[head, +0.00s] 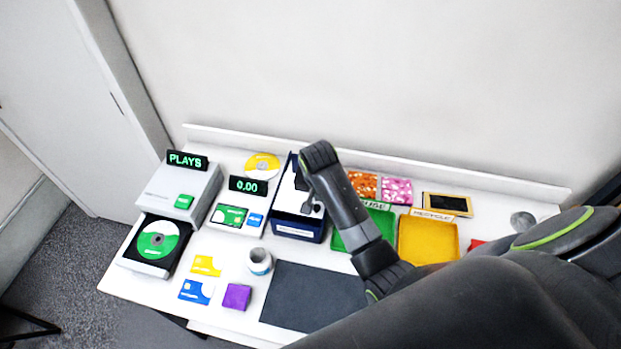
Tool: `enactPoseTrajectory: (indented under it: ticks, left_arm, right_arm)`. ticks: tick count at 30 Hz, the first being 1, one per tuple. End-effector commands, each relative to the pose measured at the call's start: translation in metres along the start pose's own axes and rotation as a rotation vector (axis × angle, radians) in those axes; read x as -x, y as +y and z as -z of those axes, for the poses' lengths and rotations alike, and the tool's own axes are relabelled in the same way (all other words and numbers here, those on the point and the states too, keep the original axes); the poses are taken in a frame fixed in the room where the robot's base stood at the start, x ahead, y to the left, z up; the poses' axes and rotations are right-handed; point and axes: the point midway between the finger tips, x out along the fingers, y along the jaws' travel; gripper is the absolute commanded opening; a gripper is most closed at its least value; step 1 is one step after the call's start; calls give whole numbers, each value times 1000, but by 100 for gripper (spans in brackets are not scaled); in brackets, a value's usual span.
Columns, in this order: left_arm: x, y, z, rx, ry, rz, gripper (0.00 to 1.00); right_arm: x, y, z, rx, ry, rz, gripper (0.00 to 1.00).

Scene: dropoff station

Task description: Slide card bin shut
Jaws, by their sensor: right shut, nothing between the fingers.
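A dark blue bin (298,229) with a pale label on its front, which looks like the card bin, stands near the middle of the table. Its back part rises behind a pale top area. My right arm reaches over it from the right and hides part of its right side. My right gripper (311,208) is shut and empty, pointing down at the bin's front part. I cannot tell whether it touches the bin, or how far the bin stands open. My left gripper is out of view.
Left are a disc player (178,190) with its disc tray out and a card reader (240,207). In front lie loose cards (206,265), a purple square (237,297), a white cup (259,261) and a dark mat (310,296). Green (343,240) and yellow (428,243) trays stand right.

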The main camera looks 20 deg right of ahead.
Motion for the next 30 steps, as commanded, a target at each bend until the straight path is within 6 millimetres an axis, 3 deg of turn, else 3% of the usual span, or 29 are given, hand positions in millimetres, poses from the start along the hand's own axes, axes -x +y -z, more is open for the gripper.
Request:
enactPoseTrajectory:
  ticks: [1, 10, 25, 30]
  left_arm:
    - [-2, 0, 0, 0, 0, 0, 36]
    - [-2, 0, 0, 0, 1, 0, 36]
    - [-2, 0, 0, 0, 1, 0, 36]
    - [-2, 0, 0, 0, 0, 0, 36]
  right_arm:
    - [-9, 2, -14, 1, -29, -6, 0]
    - [-4, 2, -35, 0, -30, -6, 0]
    - [-6, 4, -20, 0, -25, -9, 0]
    - [6, 3, -17, 0, -23, -9, 0]
